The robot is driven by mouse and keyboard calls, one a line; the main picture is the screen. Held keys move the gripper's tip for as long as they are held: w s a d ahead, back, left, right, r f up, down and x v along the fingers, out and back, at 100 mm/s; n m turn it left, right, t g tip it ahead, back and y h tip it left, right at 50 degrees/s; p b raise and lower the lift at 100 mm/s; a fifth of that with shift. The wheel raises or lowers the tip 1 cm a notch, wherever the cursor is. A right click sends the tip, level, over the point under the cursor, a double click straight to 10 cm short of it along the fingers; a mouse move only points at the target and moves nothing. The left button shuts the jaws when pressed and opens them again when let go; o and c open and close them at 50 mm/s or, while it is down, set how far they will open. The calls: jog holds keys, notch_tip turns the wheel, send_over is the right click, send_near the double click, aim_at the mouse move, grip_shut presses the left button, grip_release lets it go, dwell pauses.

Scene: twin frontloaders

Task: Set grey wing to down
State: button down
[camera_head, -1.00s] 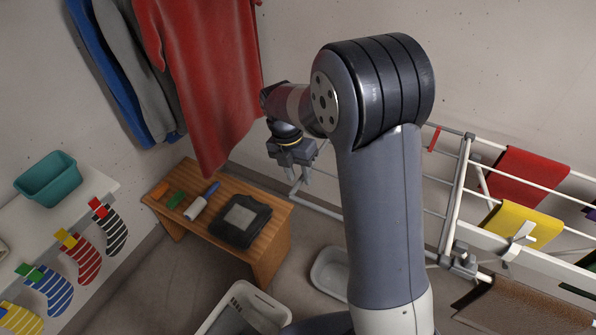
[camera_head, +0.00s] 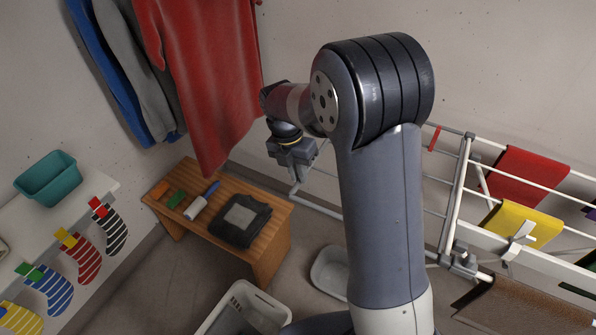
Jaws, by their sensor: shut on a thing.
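The grey wing (camera_head: 318,205) is a frame of light grey bars that reaches out leftward from the drying rack (camera_head: 455,205). My arm hides its middle part. My gripper (camera_head: 298,178) is at the wing's far left end, above and beside the bench, with its fingers shut on the wing's end bar. The exact contact is small and partly hidden by the gripper body. The wing sticks out from the rack; its exact tilt is hard to tell.
A wooden bench (camera_head: 270,250) with a folded dark garment (camera_head: 240,221) stands left of the wing. A white basket (camera_head: 245,310) and a pale tub (camera_head: 330,270) are on the floor below. Red (camera_head: 530,175) and yellow (camera_head: 522,224) cloths hang on the rack.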

jog(key=shift+x, duration=0.9)
jog(key=s+d+f+g+h+b, duration=0.1)
jog(key=d+f+g+h+b, duration=0.15)
jog(key=f, duration=0.55)
jog(key=s+d+f+g+h+b, duration=0.1)
jog(key=s+d+f+h+b, duration=0.15)
jog(key=f, duration=0.55)
jog(key=d+f+g+h+b, duration=0.15)
jog(key=f+b, duration=0.25)
jog(key=f, duration=0.4)
jog(key=s+d+f+g+h+b, duration=0.1)
jog(key=s+d+f+h+b, duration=0.2)
jog(key=d, duration=0.6)
jog(key=s+d+f+g+h+b, duration=0.2)
jog(key=s+d+f+h+b, duration=0.1)
jog(key=s+d+f+b, duration=0.5)
jog(key=shift+s+d+f+g, duration=0.3)
jog(key=shift+s+d+f, duration=0.95)
jog(key=shift+s, duration=0.15)
jog(key=shift+h, duration=0.25)
